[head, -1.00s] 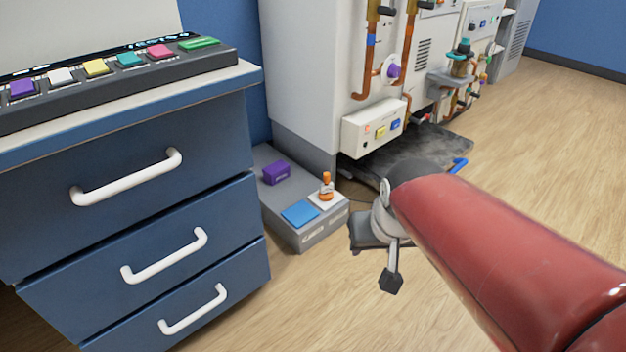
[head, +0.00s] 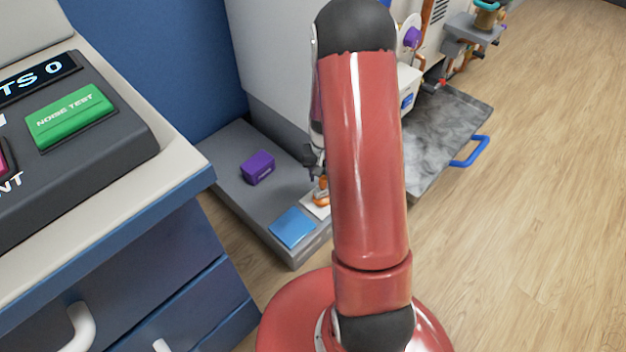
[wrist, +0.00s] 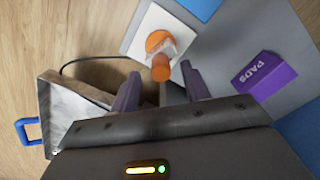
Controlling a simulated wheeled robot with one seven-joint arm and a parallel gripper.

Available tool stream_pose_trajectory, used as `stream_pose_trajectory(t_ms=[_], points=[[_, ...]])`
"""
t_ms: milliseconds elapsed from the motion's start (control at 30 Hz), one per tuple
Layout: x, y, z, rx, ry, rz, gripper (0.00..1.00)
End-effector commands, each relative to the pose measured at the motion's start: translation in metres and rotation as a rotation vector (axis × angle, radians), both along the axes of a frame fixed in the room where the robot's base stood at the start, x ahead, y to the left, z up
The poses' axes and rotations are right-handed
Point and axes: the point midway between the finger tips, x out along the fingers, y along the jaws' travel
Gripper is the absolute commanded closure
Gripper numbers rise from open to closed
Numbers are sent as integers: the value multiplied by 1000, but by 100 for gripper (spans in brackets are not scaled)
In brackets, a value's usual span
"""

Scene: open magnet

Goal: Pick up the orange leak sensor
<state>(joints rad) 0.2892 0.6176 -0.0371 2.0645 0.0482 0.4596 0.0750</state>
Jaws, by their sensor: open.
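The orange leak sensor (wrist: 161,68) stands on a white square pad (wrist: 135,27) on the grey platform, seen from above in the wrist view. In the head view only a bit of the sensor (head: 320,197) shows beside my red arm, which hides the rest. My gripper (wrist: 160,88) is open, its two fingers pointing at the sensor from either side in the picture. The sensor's orange top appears just ahead of and between the fingertips. I cannot tell whether they touch it. In the head view my gripper (head: 315,172) is partly hidden by my arm.
A purple box marked PADS (wrist: 262,75) and a blue square (head: 292,227) share the grey platform (head: 225,165). A counter with a green button (head: 68,115) and blue drawers stands at left. A grey tray with a blue handle (head: 470,152) lies at right. Wooden floor is clear farther right.

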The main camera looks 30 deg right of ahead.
Motion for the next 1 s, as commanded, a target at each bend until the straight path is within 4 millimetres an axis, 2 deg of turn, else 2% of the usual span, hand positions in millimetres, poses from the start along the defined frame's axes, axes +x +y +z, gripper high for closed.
stream_pose_trajectory(t_ms=[100, 333, 600, 833, 1000], points=[[0, 0, -15, 1, 3, 0, 54], [1, 0, -36, 1, 2, 1, 54], [3, 0, -73, 1, 3, 1, 54], [4, 0, -74, 0, 0, 1, 54], [4, 0, -74, 0, 0, 1, 76]])
